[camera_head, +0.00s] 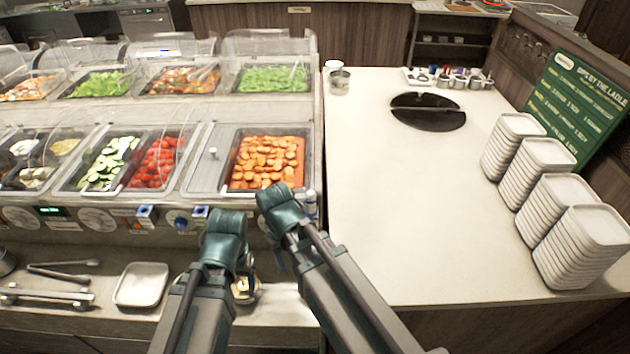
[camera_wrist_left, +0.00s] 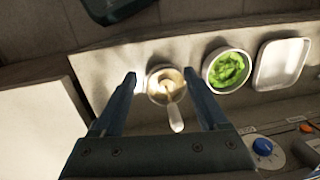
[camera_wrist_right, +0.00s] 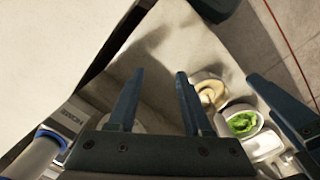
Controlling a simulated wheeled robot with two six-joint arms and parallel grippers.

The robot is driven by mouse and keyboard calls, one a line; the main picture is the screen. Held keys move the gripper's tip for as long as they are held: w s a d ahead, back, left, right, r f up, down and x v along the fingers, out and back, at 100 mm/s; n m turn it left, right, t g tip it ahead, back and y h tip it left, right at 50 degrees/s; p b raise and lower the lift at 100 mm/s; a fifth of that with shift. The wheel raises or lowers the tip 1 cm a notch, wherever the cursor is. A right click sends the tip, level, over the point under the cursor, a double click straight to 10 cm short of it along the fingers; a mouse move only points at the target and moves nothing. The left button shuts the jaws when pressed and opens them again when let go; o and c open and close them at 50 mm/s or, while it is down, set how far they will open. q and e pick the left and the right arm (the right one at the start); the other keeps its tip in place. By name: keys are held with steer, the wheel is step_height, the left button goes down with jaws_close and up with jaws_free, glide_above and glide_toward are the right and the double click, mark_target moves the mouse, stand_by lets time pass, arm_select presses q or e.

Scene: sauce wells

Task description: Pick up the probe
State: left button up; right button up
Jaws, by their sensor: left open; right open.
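A pale upright cylinder with a blue band (camera_head: 311,203) stands at the front right corner of the food counter. It may be the probe, but I cannot tell for sure. A similar cylinder (camera_wrist_right: 38,148) is at the lower left of the right wrist view, beside a small label plate. My left gripper (camera_wrist_left: 160,76) is open and empty above the ledge, over a small bowl of pale sauce (camera_wrist_left: 165,84) with a handled utensil in it. My right gripper (camera_wrist_right: 159,74) is open and empty, to the right of the cylinder in its wrist view. In the head view my arms hide part of the ledge.
A bowl of greens (camera_wrist_left: 228,70) and a white tray (camera_head: 142,285) sit on the front ledge, with tongs (camera_head: 58,274) to the left. Stacked white plates (camera_head: 585,245) line the right of the pale counter (camera_head: 400,220). Its middle is clear.

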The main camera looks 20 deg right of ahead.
steer(key=w+d+r+p, duration=0.3)
steer(key=r+p, duration=0.4)
steer(key=r, duration=0.1)
steer(key=w+d+r+n+y+p, duration=0.1)
steer(key=w+d+r+p, duration=0.15)
steer(key=r+p, duration=0.55)
steer(key=w+d+r+p, duration=0.2)
steer(key=w+r+p, duration=0.2)
steer(key=r+p, duration=0.4)
arm_select(q)
step_height(320, 180, up, 26)
arm_select(e)
steer(key=b, duration=0.9)
glide_above(311, 193)
steer(key=f, duration=0.7)
steer(key=shift+a, duration=0.2)
arm_select(q)
step_height(311, 193, down, 9)
arm_select(e)
steer(key=shift+w+f, duration=0.1)
arm_select(q)
steer(key=shift+f, duration=0.15)
arm_select(e)
steer(key=shift+f, duration=0.1)
step_height(311, 193, down, 5)
steer(key=b, duration=0.5)
steer(key=shift+d, duration=0.15)
arm_select(q)
step_height(311, 193, down, 5)
steer(key=shift+f, duration=0.1)
